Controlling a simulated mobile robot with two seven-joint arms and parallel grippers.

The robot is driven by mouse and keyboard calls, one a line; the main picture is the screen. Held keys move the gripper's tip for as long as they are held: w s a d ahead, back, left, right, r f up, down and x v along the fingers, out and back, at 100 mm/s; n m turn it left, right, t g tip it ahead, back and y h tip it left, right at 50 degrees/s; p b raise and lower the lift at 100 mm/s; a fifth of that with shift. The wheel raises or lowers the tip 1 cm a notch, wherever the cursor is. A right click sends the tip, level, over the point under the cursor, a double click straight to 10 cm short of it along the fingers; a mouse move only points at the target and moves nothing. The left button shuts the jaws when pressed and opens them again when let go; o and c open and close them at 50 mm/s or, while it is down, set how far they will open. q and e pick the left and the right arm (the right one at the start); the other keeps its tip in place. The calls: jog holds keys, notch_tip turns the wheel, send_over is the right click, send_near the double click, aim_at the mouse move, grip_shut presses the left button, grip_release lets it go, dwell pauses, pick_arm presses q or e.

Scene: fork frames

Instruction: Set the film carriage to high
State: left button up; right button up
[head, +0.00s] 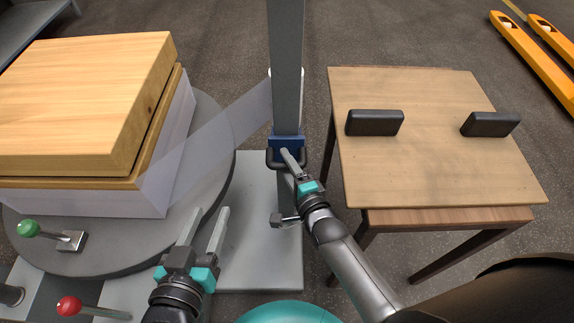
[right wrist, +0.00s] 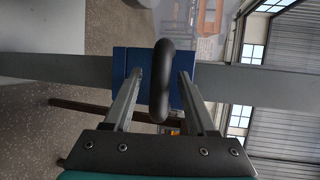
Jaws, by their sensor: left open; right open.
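The blue film carriage (head: 287,142) sits on the grey upright mast (head: 287,60), with a dark handle (head: 272,163) on its near side. My right gripper (head: 290,158) is at the handle. In the right wrist view, the dark handle (right wrist: 160,80) stands between the two spread fingers of my right gripper (right wrist: 161,78), with the blue carriage (right wrist: 121,62) behind it. Gaps show between the handle and the fingers. My left gripper (head: 209,212) is open and empty, above the grey base plate and apart from the carriage.
Translucent film (head: 215,135) runs from the mast to the wrapped wooden load (head: 80,95) on the round turntable (head: 222,125). A green-knobbed lever (head: 28,228) and red-knobbed lever (head: 70,307) stand at left. A wooden table (head: 430,160) with two black blocks (head: 374,122) stands right.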

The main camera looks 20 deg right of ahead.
jog(key=shift+c, duration=0.2)
grip_shut()
dwell(0.4)
dwell(1.0)
